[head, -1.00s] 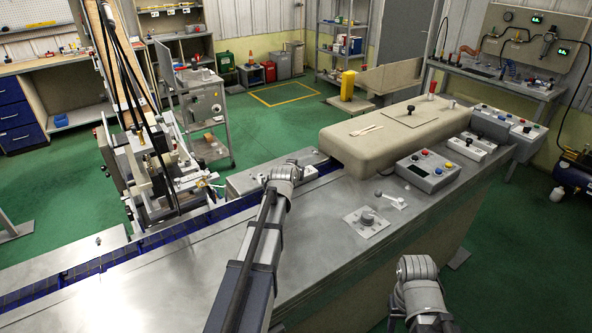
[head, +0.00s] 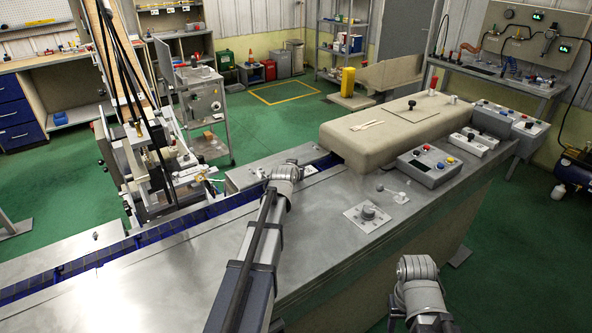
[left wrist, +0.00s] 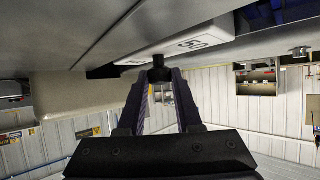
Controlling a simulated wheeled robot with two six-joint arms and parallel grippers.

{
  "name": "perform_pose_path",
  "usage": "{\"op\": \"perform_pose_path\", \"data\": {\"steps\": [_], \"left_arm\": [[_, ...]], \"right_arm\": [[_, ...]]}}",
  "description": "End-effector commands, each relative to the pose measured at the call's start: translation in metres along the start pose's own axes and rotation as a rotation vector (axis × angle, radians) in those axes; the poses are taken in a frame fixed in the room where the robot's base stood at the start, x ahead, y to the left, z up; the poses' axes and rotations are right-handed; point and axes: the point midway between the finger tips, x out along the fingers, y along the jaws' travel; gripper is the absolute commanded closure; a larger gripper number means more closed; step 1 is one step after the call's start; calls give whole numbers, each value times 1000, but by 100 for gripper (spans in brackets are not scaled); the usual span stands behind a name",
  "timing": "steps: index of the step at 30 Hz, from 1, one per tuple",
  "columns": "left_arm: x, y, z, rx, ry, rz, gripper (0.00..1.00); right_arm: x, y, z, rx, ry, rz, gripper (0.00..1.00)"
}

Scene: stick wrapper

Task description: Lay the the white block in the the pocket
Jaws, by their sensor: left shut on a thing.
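In the left wrist view, my left gripper (left wrist: 161,78) has its two fingers closed on a small black knob (left wrist: 159,62). The knob meets the edge of a white block (left wrist: 188,43) that has a dark "50" marking. The block lies close against grey metal surfaces, and part of it is cut off from sight. In the head view my left arm reaches over the steel bench (head: 185,262), but its gripper is hidden behind its own joint. My right arm shows at the lower right, without its gripper. I cannot make out the pocket in either view.
A beige padded cover (head: 375,150) sits at the bench's far end. A grey button box (head: 428,166) and a knob plate (head: 367,216) stand on the right of the bench. A blue channel (head: 190,216) runs along its left edge, beside a machine (head: 150,165).

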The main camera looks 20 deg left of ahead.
Motion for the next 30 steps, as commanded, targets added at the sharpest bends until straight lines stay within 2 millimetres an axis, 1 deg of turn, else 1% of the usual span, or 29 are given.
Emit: {"op": "perform_pose_path", "data": {"steps": [8, 9, 17, 18, 25, 30], "left_arm": [[3, 0, 5, 0, 1, 0, 100], [2, 0, 4, 0, 1, 0, 62], [2, 0, 4, 0, 0, 0, 33], [2, 0, 4, 0, 0, 0, 31], [2, 0, 4, 0, -1, 0, 31], [-8, 0, 4, 0, 0, 0, 31]], "right_arm": [[6, -1, 0, 0, 0, 0, 50], [5, 0, 0, 0, 0, 0, 50], [5, 0, 0, 0, 0, 0, 50], [5, 0, 0, 0, 0, 0, 50], [5, 0, 0, 0, 0, 0, 50], [-1, 0, 0, 0, 0, 0, 50]]}}
